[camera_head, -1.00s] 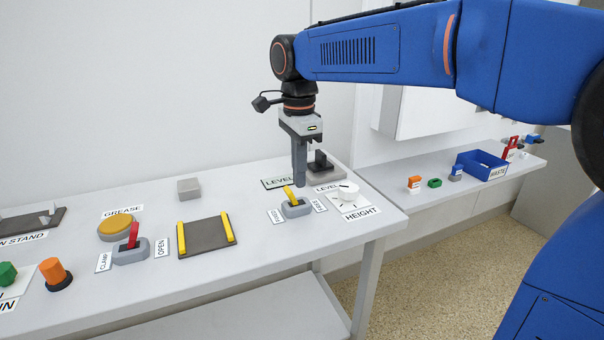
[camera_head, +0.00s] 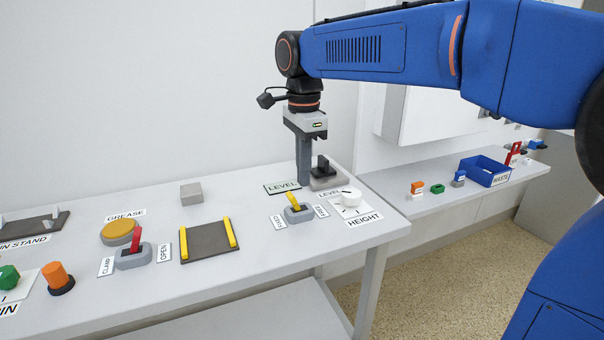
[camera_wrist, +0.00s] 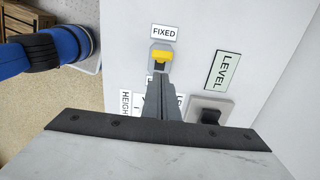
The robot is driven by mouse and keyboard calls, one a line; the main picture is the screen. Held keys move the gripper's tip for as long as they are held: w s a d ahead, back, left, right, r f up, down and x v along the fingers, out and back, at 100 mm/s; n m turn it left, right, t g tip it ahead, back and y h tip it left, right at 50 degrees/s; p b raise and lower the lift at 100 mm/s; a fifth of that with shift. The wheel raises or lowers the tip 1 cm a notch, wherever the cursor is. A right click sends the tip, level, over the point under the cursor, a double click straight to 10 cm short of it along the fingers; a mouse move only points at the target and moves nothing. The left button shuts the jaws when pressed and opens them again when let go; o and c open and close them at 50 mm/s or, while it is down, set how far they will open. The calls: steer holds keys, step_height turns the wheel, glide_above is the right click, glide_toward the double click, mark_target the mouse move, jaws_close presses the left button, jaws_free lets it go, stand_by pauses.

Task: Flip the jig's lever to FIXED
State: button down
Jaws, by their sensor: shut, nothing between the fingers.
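The jig's yellow lever (camera_head: 292,199) sits in a small grey base (camera_head: 299,214) near the bench's right end. Its tip leans left in the head view, toward the label on that side. In the wrist view the lever (camera_wrist: 161,55) shows just below the FIXED label (camera_wrist: 164,33); its lean is hard to judge there. My gripper (camera_head: 304,183) is shut and empty, pointing down above and slightly right of the lever. In the wrist view its fingers (camera_wrist: 161,80) end just below the lever and partly hide the label opposite FIXED. A gap shows between fingers and lever in the head view.
A grey block with a black post (camera_head: 323,171) stands close behind my fingers. The LEVEL sign (camera_head: 282,187) lies behind the lever. A dark plate with yellow rails (camera_head: 209,242) lies to the left.

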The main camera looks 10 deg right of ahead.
step_height(320, 180, up, 11)
steer(key=d, duration=0.1)
steer(key=shift+w+d+r, duration=0.15)
steer(key=shift+w+d, duration=0.05)
steer(key=shift+w, duration=0.05)
stand_by(0.3)
steer(key=s+d+f+n+t, duration=0.2)
steer(key=s+d+f+n, duration=0.5)
steer(key=s+d+f, duration=0.5)
steer(key=s+d+f+n+t, duration=0.1)
steer(key=s+d+f+n, duration=0.2)
steer(key=s+f, duration=0.3)
steer(key=s+d+f+n+t, duration=0.1)
steer(key=s+d+f+n, duration=0.3)
steer(key=f, duration=0.5)
steer(key=s, duration=0.2)
steer(key=shift+s+d+f+n+t, duration=0.15)
steer(key=shift+s+n+t, duration=0.2)
steer(key=shift+n+t, duration=0.05)
